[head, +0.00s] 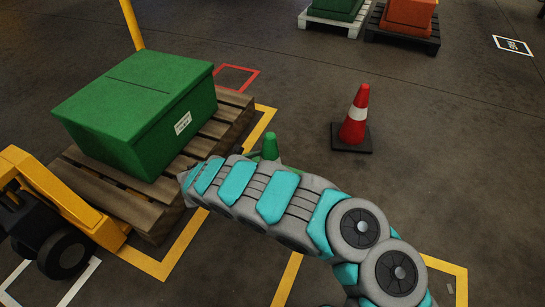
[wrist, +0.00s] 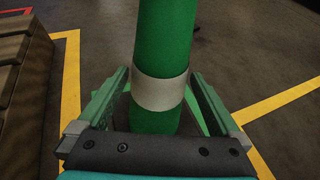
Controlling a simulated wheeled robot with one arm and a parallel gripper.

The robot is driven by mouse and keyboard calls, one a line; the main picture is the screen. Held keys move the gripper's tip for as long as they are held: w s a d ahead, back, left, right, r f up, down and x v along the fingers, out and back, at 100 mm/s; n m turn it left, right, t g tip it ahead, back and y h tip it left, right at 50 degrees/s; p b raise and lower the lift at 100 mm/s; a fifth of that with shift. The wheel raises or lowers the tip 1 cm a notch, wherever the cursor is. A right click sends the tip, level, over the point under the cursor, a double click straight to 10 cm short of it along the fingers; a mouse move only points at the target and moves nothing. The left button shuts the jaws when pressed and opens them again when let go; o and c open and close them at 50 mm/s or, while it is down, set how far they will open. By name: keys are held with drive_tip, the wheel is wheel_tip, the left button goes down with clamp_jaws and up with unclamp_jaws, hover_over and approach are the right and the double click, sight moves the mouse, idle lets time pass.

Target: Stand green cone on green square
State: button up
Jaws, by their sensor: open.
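The green cone (head: 269,147) shows its top just beyond my arm in the head view; my arm hides its lower part. In the wrist view the cone (wrist: 163,40) fills the middle, upright-looking, with a pale grey band. My gripper (wrist: 160,88) is open, with one green finger on each side of the cone; I cannot tell if either touches it. In the head view the gripper (head: 268,156) is mostly hidden behind the arm. I cannot make out a green square in either view.
A wooden pallet (head: 115,193) with a green crate (head: 135,110) stands left, beside a yellow pallet jack (head: 65,205). A red-and-white cone (head: 355,118) stands right. A red floor outline (head: 250,75) lies behind the pallet. The floor at right is mostly clear.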

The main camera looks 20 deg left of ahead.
drive_tip(key=v, duration=0.5)
drive_tip(key=shift+s+a+r+p, duration=0.15)
drive_tip(key=shift+s+r+p, duration=0.05)
drive_tip(key=shift+s+p, duration=0.1)
